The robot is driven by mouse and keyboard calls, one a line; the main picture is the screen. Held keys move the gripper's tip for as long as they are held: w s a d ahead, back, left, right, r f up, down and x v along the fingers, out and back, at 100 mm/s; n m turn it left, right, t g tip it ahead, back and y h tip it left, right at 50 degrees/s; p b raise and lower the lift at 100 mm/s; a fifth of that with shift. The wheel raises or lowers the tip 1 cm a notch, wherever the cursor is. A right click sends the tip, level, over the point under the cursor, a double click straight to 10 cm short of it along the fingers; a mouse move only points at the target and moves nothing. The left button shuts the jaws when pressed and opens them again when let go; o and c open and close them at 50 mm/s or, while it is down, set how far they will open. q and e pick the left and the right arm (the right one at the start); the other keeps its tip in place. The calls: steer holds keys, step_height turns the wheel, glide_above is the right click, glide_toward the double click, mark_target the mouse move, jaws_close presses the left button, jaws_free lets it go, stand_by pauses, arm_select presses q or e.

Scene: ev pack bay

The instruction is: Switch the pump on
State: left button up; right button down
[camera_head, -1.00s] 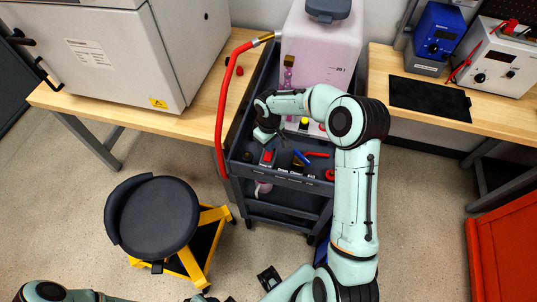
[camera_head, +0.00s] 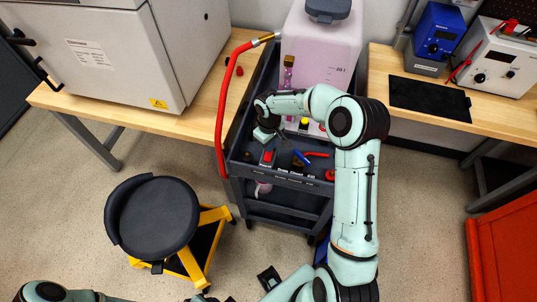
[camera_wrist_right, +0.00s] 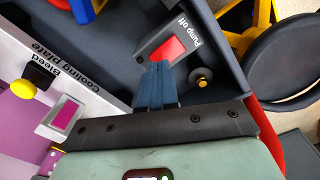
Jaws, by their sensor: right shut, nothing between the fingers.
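The pump switch (camera_head: 267,157) is a red button in a grey housing at the front left of the cart's top tray. In the right wrist view the red button (camera_wrist_right: 171,49) has the words "Pump off" beside it. My right gripper (camera_wrist_right: 157,66) is shut and empty, its dark blue fingertips at the button's near edge; I cannot tell whether they touch it. In the head view the right hand hangs over the tray just behind the switch, its fingertips mostly hidden. My left arm shows only at the bottom left edge; its gripper is not in view.
A pink tank (camera_head: 318,50) stands behind the tray. A red hose (camera_head: 225,105) runs along the cart's left. A stool (camera_head: 152,215) stands front left.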

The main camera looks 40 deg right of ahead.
arm_select(q)
steer(key=shift+s+f+b, duration=0.4)
steer(key=shift+f+b, duration=0.25)
steer(key=shift+f, duration=0.1)
arm_select(e)
steer(key=shift+f, duration=1.2)
arm_select(q)
steer(key=shift+r, duration=0.15)
arm_select(e)
steer(key=shift+r, duration=0.2)
steer(key=shift+r+p, duration=1.8)
steer(key=shift+r, duration=1.6)
arm_select(q)
steer(key=w+r, duration=0.1)
steer(key=r, duration=0.1)
steer(key=w+r, duration=0.1)
steer(key=r, duration=0.1)
steer(key=shift+w, duration=0.3)
arm_select(e)
steer(key=shift+f, duration=0.1)
